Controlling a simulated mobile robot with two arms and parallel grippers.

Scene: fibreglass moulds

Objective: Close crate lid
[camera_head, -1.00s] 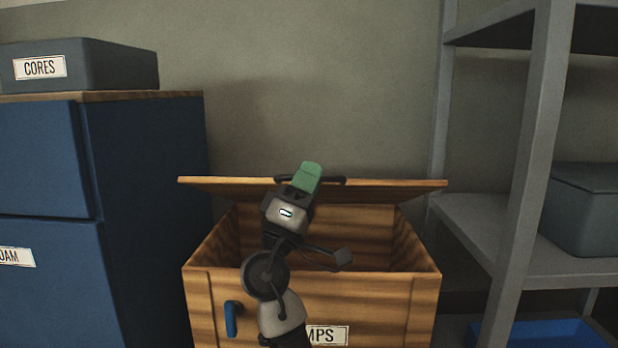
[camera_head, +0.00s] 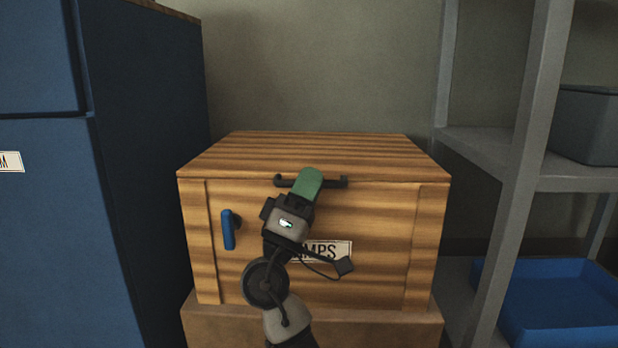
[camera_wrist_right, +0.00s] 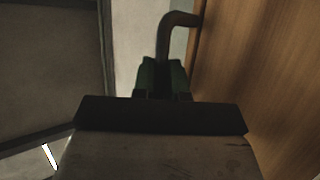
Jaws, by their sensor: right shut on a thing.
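The wooden crate (camera_head: 385,235) stands in the middle of the head view, its label partly hidden by my right arm. Its lid (camera_head: 320,150) lies flat across the top, with no gap visible at the front edge. A dark bar handle (camera_head: 335,182) runs along the lid's front edge. My right gripper (camera_head: 310,181), with green fingers, is shut on the handle. In the right wrist view the handle (camera_wrist_right: 181,19) curves down between the green fingers (camera_wrist_right: 161,75), beside the wooden surface. My left gripper is not in view.
A blue handle (camera_head: 228,230) is on the crate's front left. A blue cabinet (camera_head: 150,190) stands close at left. A grey shelf unit (camera_head: 520,170) stands at right, with a grey bin (camera_head: 588,125) and a blue tray (camera_head: 560,305).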

